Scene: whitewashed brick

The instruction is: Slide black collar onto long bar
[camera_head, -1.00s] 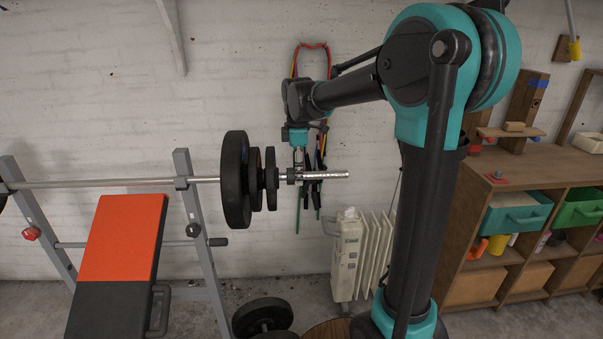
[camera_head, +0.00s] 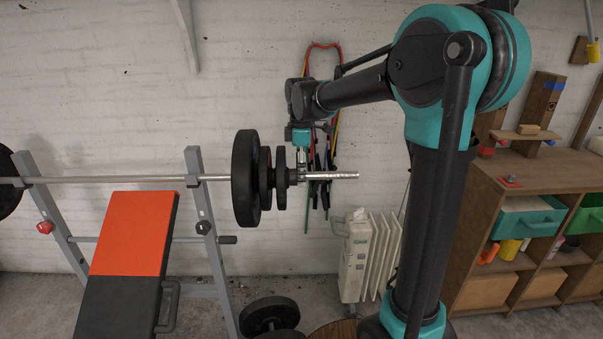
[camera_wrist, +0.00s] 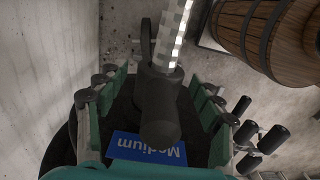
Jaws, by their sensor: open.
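The black collar (camera_wrist: 160,110) sits around the long bar, with its stubby lever pointing toward the wrist camera. In the head view the collar (camera_head: 293,176) is small and dark, close beside the outermost weight plate. The long bar (camera_head: 130,180) lies level on the rack, and its bright ribbed end (camera_head: 335,175) sticks out to the right past the collar. This end also shows at the top of the wrist view (camera_wrist: 178,30).
Several black weight plates (camera_head: 246,178) are on the bar, left of the collar. An orange and black bench (camera_head: 132,235) stands in front of the rack. A white radiator (camera_head: 372,255) and spare plates (camera_head: 268,315) stand below. Wooden shelving (camera_head: 530,200) is at the right.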

